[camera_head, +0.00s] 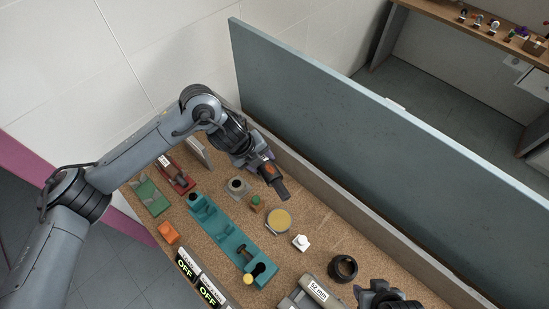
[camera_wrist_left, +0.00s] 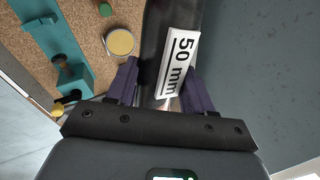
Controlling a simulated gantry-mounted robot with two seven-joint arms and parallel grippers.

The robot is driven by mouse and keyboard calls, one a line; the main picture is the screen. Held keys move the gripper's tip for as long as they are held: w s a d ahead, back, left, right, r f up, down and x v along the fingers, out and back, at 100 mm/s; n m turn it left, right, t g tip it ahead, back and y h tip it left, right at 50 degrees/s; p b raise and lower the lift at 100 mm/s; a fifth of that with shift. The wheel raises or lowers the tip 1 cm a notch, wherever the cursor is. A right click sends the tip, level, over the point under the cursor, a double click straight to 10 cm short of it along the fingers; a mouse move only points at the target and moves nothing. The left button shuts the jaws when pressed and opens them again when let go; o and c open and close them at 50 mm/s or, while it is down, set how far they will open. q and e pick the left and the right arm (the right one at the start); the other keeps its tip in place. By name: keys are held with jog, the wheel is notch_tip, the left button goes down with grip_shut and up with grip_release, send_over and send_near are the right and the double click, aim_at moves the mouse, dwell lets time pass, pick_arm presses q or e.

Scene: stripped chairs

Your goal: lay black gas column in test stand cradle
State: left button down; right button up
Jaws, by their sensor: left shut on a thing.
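My left gripper (camera_head: 270,175) is shut on the black gas column (camera_head: 281,189) and holds it above the back of the bench, near the low back board. In the left wrist view the column (camera_wrist_left: 168,40) lies between the fingers (camera_wrist_left: 160,85) and carries a white "50 mm" label. The teal test stand (camera_head: 225,235) lies along the bench, left of and apart from the column. Its raised supports show, with a dark-handled part at its near end. Part of my right gripper (camera_head: 385,297) shows at the bottom edge; its fingers are not clear.
A yellow-topped tin (camera_head: 278,220), a small green-topped block (camera_head: 255,202), a white piece (camera_head: 301,242) and a black ring (camera_head: 343,268) stand right of the stand. A grey labelled piece (camera_head: 315,290) lies in front. A tall blue-grey partition (camera_head: 350,130) rises behind.

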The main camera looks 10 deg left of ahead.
pick_arm(q)
jog(key=s+a+f+n, duration=0.1)
jog(key=s+a+f, duration=0.5)
jog(key=a+f, duration=0.1)
jog(key=s+a+f+n+t+y, duration=0.1)
jog(key=s+a+f+n, duration=0.1)
jog(key=s+a+f, duration=0.4)
jog(key=a+f, duration=0.1)
jog(key=a, duration=0.2)
jog(key=shift+a+f, duration=0.2)
jog(key=shift+a, duration=0.2)
jog(key=shift+w+a, duration=0.1)
jog(key=shift+a, duration=0.05)
notch_tip(320, 180, down, 11)
jog(key=b, duration=0.8)
jog(key=shift+r+b, duration=0.1)
jog(key=shift+b, duration=0.25)
jog(key=shift+f, duration=0.4)
jog(key=shift+b, duration=0.3)
